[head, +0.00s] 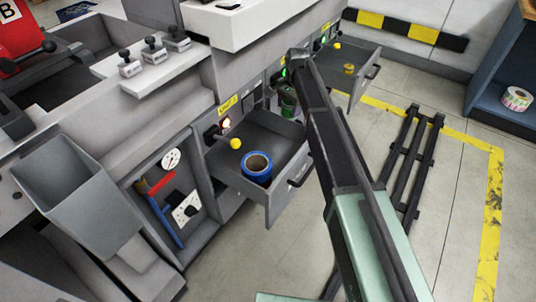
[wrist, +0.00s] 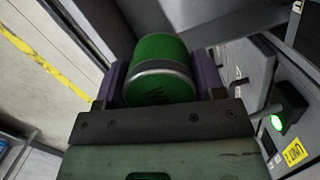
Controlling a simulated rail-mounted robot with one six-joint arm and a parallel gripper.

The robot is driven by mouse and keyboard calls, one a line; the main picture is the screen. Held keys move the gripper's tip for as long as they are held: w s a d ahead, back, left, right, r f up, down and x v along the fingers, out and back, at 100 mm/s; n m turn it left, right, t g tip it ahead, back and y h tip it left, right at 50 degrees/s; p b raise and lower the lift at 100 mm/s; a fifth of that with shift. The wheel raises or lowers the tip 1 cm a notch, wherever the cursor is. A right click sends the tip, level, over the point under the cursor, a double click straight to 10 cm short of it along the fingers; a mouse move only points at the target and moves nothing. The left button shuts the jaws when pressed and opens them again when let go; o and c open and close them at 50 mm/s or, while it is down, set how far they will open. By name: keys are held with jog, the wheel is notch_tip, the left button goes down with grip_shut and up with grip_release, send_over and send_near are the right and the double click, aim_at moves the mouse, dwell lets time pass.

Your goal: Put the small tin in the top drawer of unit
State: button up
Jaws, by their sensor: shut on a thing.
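The small green tin (wrist: 160,55) has a silver band and dark lettering on its near end. My gripper (wrist: 161,78) is shut on it, with a purple finger on each side. In the head view the tin (head: 288,104) shows small and dark, partly behind my arm, beside the unit fronts. A farther open drawer (head: 356,100) holds a small yellow-brown item (head: 349,68). The tin is between these two drawers in the picture. My arm hides part of the fronts there.
Yellow unit labels (head: 228,105) and lit buttons mark the fronts; a green light (wrist: 277,122) shows in the wrist view. A black slatted rack (head: 413,160) lies on the floor at right. Open floor surrounds it.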

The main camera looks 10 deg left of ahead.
aim_at(286, 151)
notch_tip(286, 151, down, 19)
jog(key=b, duration=1.7)
jog(key=shift+f+b, duration=0.2)
jog(key=shift+b, duration=0.15)
jog(key=shift+r, duration=0.3)
jog(key=shift+f, duration=0.1)
jog(key=o, duration=0.5)
jog(key=shift+f, duration=0.15)
jog(key=o, duration=0.5)
notch_tip(286, 151, up, 12)
jog(key=w+d+p, duration=0.1)
jog(key=p, duration=1.1)
jog(key=shift+r, duration=0.25)
